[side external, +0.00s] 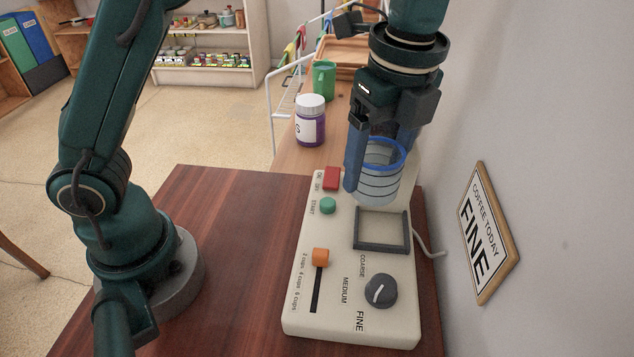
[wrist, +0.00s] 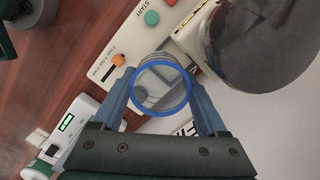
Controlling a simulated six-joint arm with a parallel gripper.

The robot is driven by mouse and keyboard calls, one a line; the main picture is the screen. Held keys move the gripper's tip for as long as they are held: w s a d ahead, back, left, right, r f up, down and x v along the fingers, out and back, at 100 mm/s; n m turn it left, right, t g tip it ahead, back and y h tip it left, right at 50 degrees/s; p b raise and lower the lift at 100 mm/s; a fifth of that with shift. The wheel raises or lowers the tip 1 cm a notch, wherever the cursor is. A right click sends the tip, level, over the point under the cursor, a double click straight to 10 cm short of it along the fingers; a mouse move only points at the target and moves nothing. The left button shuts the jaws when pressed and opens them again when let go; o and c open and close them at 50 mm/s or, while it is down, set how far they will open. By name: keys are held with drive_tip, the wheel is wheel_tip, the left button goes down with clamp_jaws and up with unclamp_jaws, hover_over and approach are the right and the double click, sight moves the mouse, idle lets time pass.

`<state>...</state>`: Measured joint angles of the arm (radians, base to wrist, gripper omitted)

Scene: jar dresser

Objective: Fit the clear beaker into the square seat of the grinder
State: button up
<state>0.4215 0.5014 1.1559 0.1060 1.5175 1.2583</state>
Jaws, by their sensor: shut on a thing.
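The clear beaker (side external: 377,187), with dark bands and a blue rim, is upright between the fingers of my gripper (side external: 380,163). The gripper is shut on it. In the side view the beaker appears over the rear part of the cream grinder (side external: 295,322), just behind the dark square seat (side external: 383,246). Its base looks above the grinder top, but the exact height is hard to tell.
The grinder has an orange slider (side external: 321,257), a dark dial (side external: 380,291), a green start button (side external: 328,205) and a red switch (side external: 331,178). A purple jar (side external: 310,125) and green mug (side external: 324,80) stand behind. A wall with a framed sign (side external: 483,235) is close on the right.

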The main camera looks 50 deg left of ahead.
drive_tip(key=m, duration=0.1)
drive_tip(key=w+m, duration=0.1)
drive_tip(key=m, duration=0.1)
drive_tip(key=w+m, duration=0.1)
drive_tip(key=m, duration=0.1)
drive_tip(key=shift+w+d+r+t, duration=0.2)
drive_tip(key=shift+d+t, duration=0.1)
drive_tip(key=shift+d, duration=0.1)
drive_tip(key=shift+f, duration=4)
drive_tip(key=shift+f, duration=0.2)
drive_tip(key=shift+f, duration=0.15)
drive_tip(key=o, duration=1.5)
drive_tip(key=shift+s+f, duration=0.1)
drive_tip(key=shift+f, duration=0.1)
